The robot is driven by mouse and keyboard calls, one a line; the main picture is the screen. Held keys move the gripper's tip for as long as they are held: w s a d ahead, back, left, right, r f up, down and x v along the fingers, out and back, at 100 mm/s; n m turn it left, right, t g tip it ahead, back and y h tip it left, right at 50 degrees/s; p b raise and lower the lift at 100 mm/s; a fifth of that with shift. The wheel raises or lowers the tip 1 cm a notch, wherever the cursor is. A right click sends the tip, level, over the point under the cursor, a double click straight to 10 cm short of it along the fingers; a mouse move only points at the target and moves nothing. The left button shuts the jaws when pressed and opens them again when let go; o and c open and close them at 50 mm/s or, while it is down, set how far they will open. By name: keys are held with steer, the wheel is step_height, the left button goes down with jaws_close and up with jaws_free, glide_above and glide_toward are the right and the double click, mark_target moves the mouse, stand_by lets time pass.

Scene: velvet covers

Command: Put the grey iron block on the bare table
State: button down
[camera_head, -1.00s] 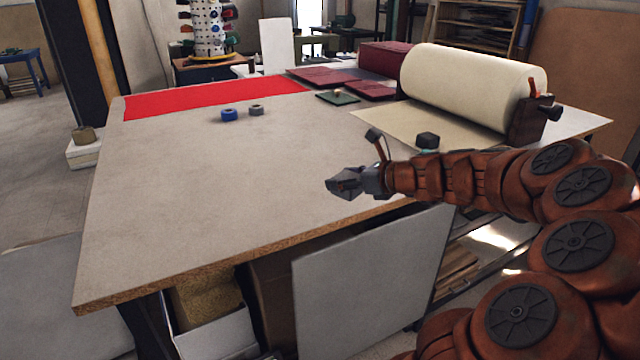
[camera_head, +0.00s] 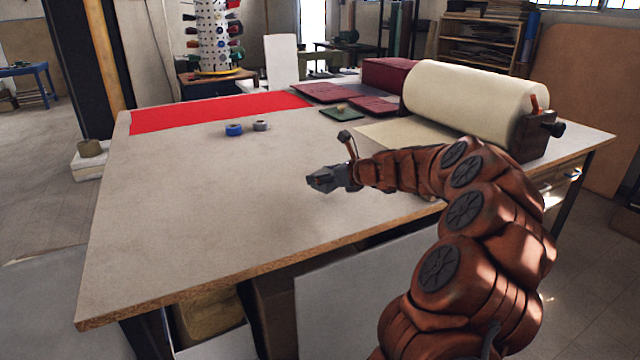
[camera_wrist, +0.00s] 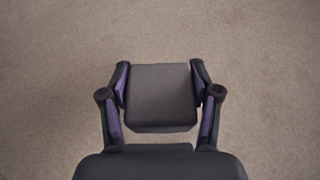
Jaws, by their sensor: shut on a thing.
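The grey iron block (camera_wrist: 160,97) is between the fingers of my gripper (camera_wrist: 161,92) in the wrist view, a dark grey square-faced block gripped at its left and right sides. Plain table surface fills the picture around it. In the head view my gripper (camera_head: 322,181) is over the open middle of the pale table (camera_head: 200,220), reaching in from the right. The block is hard to separate from the dark fingers there. How high it is above the table I cannot tell.
A red cloth (camera_head: 215,111) lies along the back left edge. A blue roll (camera_head: 234,130) and a grey roll (camera_head: 260,126) stand in front of it. A green mat (camera_head: 341,116), dark red covers (camera_head: 374,104) and a large cream roll (camera_head: 475,92) are at the back right.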

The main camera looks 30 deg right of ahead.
mark_target(319, 195)
steer(key=shift+w+d+f, duration=0.1)
steer(key=shift+w+d, duration=0.05)
steer(key=shift+w, duration=0.9)
steer(key=shift+f, duration=1.7)
steer(key=shift+c, duration=1)
jaws_free()
steer(key=shift+f, duration=0.1)
steer(key=v, duration=1.2)
